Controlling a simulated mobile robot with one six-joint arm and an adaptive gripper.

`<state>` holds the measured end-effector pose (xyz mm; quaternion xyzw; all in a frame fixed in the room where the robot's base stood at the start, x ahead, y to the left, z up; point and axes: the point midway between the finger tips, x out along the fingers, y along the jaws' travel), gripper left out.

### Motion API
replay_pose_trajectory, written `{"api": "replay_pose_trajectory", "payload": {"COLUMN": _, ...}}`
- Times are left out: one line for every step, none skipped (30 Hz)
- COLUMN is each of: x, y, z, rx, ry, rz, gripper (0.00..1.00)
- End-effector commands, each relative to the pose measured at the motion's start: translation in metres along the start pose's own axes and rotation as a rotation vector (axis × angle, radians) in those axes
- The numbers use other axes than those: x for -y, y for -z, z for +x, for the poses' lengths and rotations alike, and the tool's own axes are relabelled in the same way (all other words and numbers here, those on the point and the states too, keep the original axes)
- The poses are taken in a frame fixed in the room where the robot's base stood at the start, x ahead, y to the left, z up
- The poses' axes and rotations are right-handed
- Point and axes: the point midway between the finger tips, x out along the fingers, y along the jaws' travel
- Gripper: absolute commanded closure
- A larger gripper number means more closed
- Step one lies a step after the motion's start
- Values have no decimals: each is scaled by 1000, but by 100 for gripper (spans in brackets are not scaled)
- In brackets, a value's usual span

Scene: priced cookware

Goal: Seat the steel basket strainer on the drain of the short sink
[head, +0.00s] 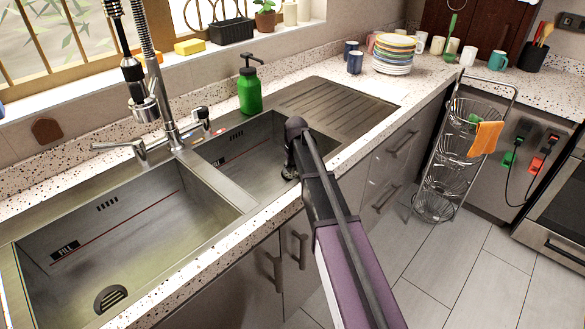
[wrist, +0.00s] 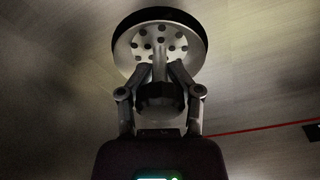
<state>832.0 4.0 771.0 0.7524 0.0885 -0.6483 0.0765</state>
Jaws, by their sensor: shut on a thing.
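The steel basket strainer (wrist: 150,52) shows in the wrist view as a round steel cup with holes, a dark rim and a central post. My gripper (wrist: 165,72) has its fingers closed on that post. In the head view my gripper (head: 290,172) reaches down into the short sink (head: 228,150), the right-hand basin, and the strainer cannot be made out there. The short sink's drain is not visible in either view. I cannot tell whether the strainer touches the sink floor.
The larger basin (head: 130,230) on the left has its own drain (head: 110,298). A divider (head: 215,187) separates the basins. The tap (head: 165,120) stands behind them. A green soap bottle (head: 249,90) stands behind the short sink, with a ribbed drainboard (head: 335,108) to its right.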

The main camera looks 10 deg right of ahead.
Motion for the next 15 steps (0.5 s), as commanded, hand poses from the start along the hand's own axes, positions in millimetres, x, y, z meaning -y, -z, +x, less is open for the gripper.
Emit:
{"api": "replay_pose_trajectory", "payload": {"x": 0, "y": 0, "z": 2, "rx": 0, "ry": 0, "rz": 0, "gripper": 100}}
{"api": "replay_pose_trajectory", "payload": {"x": 0, "y": 0, "z": 3, "rx": 0, "ry": 0, "rz": 0, "gripper": 100}}
{"api": "replay_pose_trajectory", "payload": {"x": 0, "y": 0, "z": 4, "rx": 0, "ry": 0, "rz": 0, "gripper": 100}}
{"api": "replay_pose_trajectory", "payload": {"x": 0, "y": -1, "z": 4, "rx": 0, "ry": 0, "rz": 0, "gripper": 100}}
{"api": "replay_pose_trajectory", "payload": {"x": 0, "y": -1, "z": 5, "rx": 0, "ry": 0, "rz": 0, "gripper": 100}}
{"api": "replay_pose_trajectory", "payload": {"x": 0, "y": -1, "z": 6, "rx": 0, "ry": 0, "rz": 0, "gripper": 100}}
{"api": "replay_pose_trajectory", "payload": {"x": 0, "y": -1, "z": 6, "rx": 0, "ry": 0, "rz": 0, "gripper": 100}}
{"api": "replay_pose_trajectory", "payload": {"x": 0, "y": -1, "z": 5, "rx": 0, "ry": 0, "rz": 0, "gripper": 100}}
{"api": "replay_pose_trajectory", "payload": {"x": 0, "y": -1, "z": 5, "rx": 0, "ry": 0, "rz": 0, "gripper": 100}}
{"api": "replay_pose_trajectory", "payload": {"x": 0, "y": -1, "z": 5, "rx": 0, "ry": 0, "rz": 0, "gripper": 100}}
{"api": "replay_pose_trajectory", "payload": {"x": 0, "y": -1, "z": 5, "rx": 0, "ry": 0, "rz": 0, "gripper": 100}}
{"api": "replay_pose_trajectory", "payload": {"x": 0, "y": -1, "z": 5, "rx": 0, "ry": 0, "rz": 0, "gripper": 100}}
{"api": "replay_pose_trajectory", "payload": {"x": 0, "y": -1, "z": 5, "rx": 0, "ry": 0, "rz": 0, "gripper": 100}}
{"api": "replay_pose_trajectory", "payload": {"x": 0, "y": -1, "z": 5, "rx": 0, "ry": 0, "rz": 0, "gripper": 55}}
{"api": "replay_pose_trajectory", "payload": {"x": 0, "y": -1, "z": 5, "rx": 0, "ry": 0, "rz": 0, "gripper": 43}}
